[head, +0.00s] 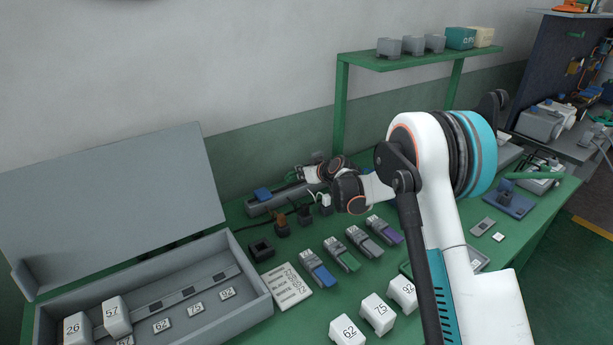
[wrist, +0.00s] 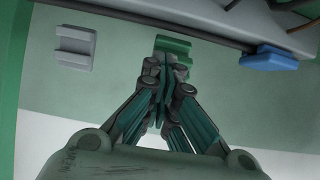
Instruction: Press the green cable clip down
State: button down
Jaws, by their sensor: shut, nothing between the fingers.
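The green cable clip (wrist: 174,44) shows at the top middle of the wrist view, on a pale green surface beside the edge of a grey box. My gripper (wrist: 166,66) is shut and empty, its fingertips overlapping the near part of the clip in the picture. I cannot tell whether they touch it. In the head view my gripper (head: 302,175) is at the back of the green bench, near the wall. The green clip cannot be made out clearly there.
A grey clip (wrist: 75,48) and a blue clip (wrist: 268,58) flank the green one. Dark cables run nearby. Plugs, coloured modules and numbered blocks stand in front.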

jog(key=s+d+f+p, duration=0.1)
jog(key=s+d+p, duration=0.1)
jog(key=s+d, duration=0.3)
jog(key=s, duration=0.3)
jog(key=shift+d, duration=0.25)
jog(key=w+a+r+g+p, duration=0.1)
jog(key=w+a+r+p, duration=0.2)
jog(key=r+p, duration=0.2)
jog(key=w+a+r+h+p, duration=0.1)
jog(key=w+a+r+p, duration=0.2)
jog(key=r, duration=0.4)
jog(key=shift+w+a+r+g+p, duration=0.2)
jog(key=shift+w+r+g+p, duration=0.15)
jog(key=shift+w+p, duration=0.5)
jog(key=shift+s+f, duration=0.1)
